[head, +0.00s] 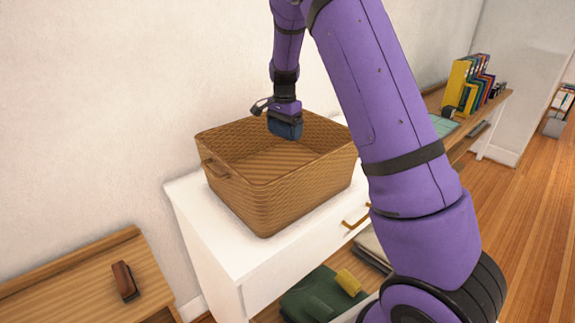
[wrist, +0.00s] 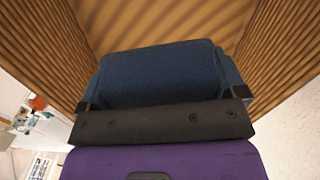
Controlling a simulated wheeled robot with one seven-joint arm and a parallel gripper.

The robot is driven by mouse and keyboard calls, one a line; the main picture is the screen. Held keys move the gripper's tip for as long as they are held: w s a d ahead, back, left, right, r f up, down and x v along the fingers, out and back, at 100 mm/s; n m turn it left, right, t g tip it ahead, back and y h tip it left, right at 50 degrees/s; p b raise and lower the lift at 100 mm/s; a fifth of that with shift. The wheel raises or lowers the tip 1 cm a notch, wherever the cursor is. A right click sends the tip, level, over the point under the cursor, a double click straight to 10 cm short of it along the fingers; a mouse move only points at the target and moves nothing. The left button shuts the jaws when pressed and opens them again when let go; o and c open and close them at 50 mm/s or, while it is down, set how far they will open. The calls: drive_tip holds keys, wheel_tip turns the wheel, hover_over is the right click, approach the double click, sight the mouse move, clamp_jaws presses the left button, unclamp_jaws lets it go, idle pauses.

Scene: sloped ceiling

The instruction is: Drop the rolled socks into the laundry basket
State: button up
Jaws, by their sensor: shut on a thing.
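The laundry basket (head: 270,200) is a brown woven box with side handles, standing upright on a white cabinet. The rolled socks (head: 286,129) are a dark blue bundle. My gripper (head: 285,120) is shut on the socks and points down over the back part of the basket's opening. In the wrist view the socks (wrist: 160,75) fill the space between the two dark fingertips, with the basket's ribbed walls (wrist: 45,50) and floor beyond them. The gripper hides part of the socks. Whether the socks touch the basket wall I cannot tell.
The white cabinet (head: 195,225) has a shelf with green cloth (head: 315,297) below. A wooden surface (head: 70,275) with a small brown object (head: 125,281) is at left. A desk with colourful binders (head: 462,85) is at right. The wall stands close behind the basket.

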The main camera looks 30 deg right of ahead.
drive_tip(key=shift+f, duration=0.4)
drive_tip(key=o, duration=0.6)
drive_tip(key=shift+r, duration=0.1)
wheel_tip(320, 180, up, 11)
drive_tip(key=shift+f, duration=0.2)
